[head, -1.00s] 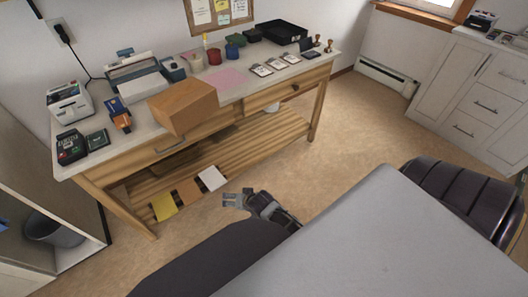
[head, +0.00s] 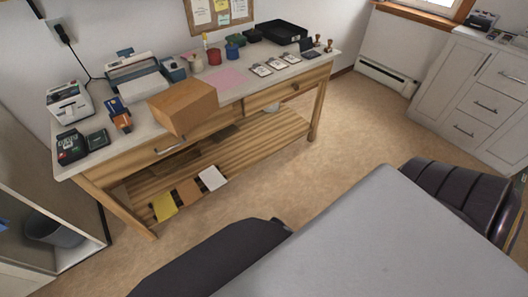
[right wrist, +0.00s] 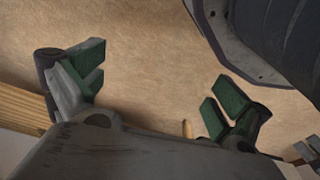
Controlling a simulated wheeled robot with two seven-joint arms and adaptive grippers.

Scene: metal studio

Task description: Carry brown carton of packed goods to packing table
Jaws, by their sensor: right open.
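The brown carton (head: 183,106) rests on the pale top of the wooden table (head: 135,139), at its front edge, and appears to overhang it slightly. No gripper touches the carton. My right gripper (right wrist: 160,78) shows in the right wrist view, its green-padded fingers spread wide apart with nothing between them, above the tan floor. The carton is not seen in that view. Neither gripper shows in the head view now, and my left gripper cannot be made out.
A printer (head: 137,78), a card terminal (head: 71,146), cups and a black tray (head: 278,32) crowd the tabletop. A dark chair (head: 460,200) stands at right near white cabinets (head: 470,95). A bin (head: 52,230) sits at left. Floor right of the table is clear.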

